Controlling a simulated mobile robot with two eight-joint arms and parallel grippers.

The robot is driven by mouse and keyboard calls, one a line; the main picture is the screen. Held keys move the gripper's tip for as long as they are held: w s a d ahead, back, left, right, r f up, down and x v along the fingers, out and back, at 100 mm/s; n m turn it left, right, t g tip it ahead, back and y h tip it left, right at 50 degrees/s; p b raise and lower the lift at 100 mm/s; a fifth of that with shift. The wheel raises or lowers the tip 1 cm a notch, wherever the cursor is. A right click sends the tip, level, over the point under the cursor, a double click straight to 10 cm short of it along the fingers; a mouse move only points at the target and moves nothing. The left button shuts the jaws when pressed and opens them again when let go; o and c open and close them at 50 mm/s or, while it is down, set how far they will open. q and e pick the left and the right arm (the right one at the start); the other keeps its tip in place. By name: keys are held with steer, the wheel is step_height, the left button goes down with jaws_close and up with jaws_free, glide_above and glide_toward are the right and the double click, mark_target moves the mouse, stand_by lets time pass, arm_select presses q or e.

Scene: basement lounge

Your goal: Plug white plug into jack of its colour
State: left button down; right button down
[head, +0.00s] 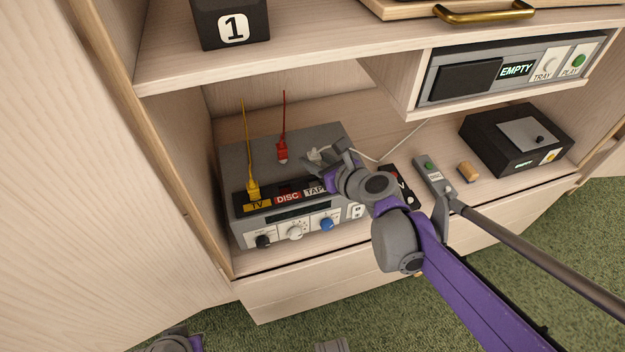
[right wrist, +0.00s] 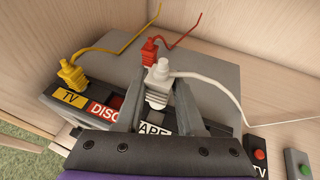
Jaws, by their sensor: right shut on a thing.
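The white plug (right wrist: 158,78) is between the fingers of my right gripper (right wrist: 158,105), which is shut on it; its white cord trails to the right. In the head view the white plug (head: 315,155) is partly hidden by my right gripper (head: 333,168), over the grey box (head: 240,160). The box's front strip carries jacks labelled TV, DISC and TAPE. In the right wrist view the plug is above the white TAPE label (right wrist: 155,128); whether its tip touches the jack is hidden. My left gripper's fingers are not seen.
A yellow plug (head: 253,188) stands at the TV jack. A red plug (head: 282,152) is on the box top, close behind the white one. Remotes (head: 432,175), a small cylinder (head: 468,172) and a black box (head: 515,140) are to the right. The shelf (head: 300,65) is above.

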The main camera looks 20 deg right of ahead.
steer(key=shift+f+b, duration=0.8)
steer(key=shift+f, duration=1.8)
steer(key=shift+f, duration=0.2)
steer(key=c, duration=0.5)
jaws_free()
